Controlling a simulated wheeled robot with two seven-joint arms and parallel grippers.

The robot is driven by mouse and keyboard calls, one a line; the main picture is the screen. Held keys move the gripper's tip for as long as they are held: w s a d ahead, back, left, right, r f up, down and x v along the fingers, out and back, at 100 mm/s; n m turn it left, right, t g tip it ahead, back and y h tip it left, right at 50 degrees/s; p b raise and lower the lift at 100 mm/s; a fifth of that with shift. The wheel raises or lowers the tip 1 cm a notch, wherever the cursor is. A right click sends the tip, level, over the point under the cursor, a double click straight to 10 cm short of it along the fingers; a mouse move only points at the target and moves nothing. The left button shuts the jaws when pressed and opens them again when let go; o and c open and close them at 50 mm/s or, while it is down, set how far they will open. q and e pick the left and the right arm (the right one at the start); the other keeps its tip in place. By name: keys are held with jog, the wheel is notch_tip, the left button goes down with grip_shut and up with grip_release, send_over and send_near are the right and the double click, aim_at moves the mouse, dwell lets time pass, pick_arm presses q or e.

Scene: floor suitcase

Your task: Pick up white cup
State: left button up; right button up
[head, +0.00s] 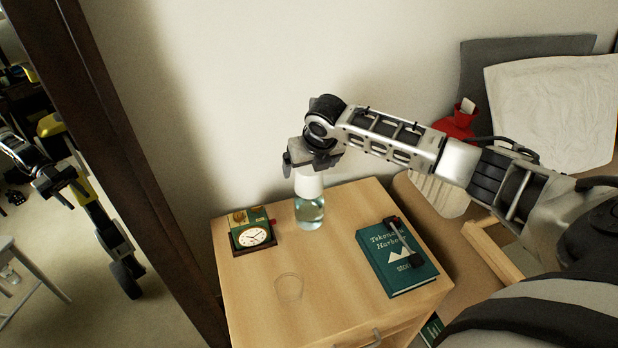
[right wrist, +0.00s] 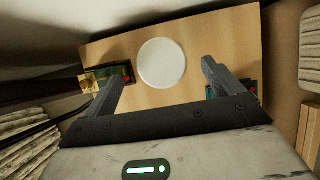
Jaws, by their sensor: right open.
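The white cup (head: 309,184) sits upside down on top of a clear glass carafe (head: 309,213) near the back of the wooden nightstand. My right gripper (head: 311,162) is directly above the cup, pointing down, with its fingers apart. In the right wrist view the cup (right wrist: 162,63) shows as a round white disc between the two open fingers, with gaps to both. In the head view I cannot tell whether the fingers reach beside the cup's sides. My left gripper is not in view.
On the nightstand (head: 335,318), a clock (head: 252,238) stands left of the carafe. A faint clear round object (head: 289,287) is at front left, and a teal book (head: 397,264) with a dark item on it lies right. A wall rises behind; a dark frame (head: 150,180) borders the left.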

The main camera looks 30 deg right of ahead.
aim_at(310, 170)
jog(key=x, duration=0.5)
jog(key=shift+s+d, duration=0.1)
jog(key=shift+d, duration=0.05)
jog(key=c, duration=1.1)
jog(key=shift+r, duration=0.15)
